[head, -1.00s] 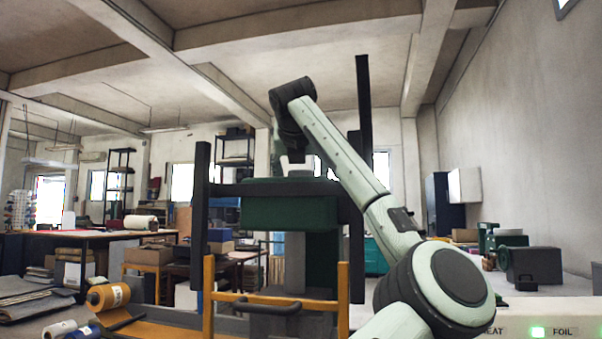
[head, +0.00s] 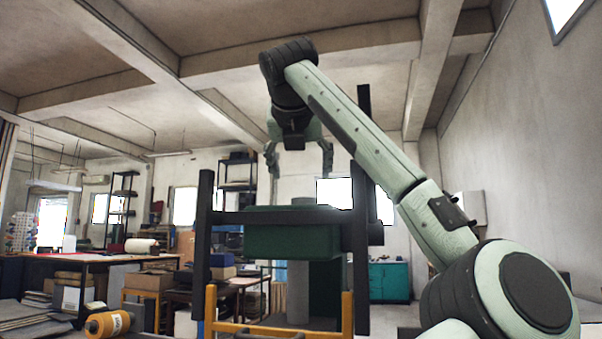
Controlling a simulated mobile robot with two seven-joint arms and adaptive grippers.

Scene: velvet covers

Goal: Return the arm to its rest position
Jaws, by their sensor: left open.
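My left arm, pale green with dark joints, rises from the lower right and bends at a dark elbow at the upper middle. My left gripper (head: 300,168) hangs below that elbow, fingers pointing down and spread apart, with nothing between them. In the picture it is above the dark green block (head: 292,241) of a press-like machine; I cannot tell the depth between them. My right gripper is out of view.
The machine has black uprights (head: 204,230) and a yellow frame (head: 348,315) in front. An orange roll (head: 108,324) lies at the lower left. Tables with boxes (head: 150,280) and a teal cabinet (head: 388,282) stand behind. The space above the machine is open apart from my arm.

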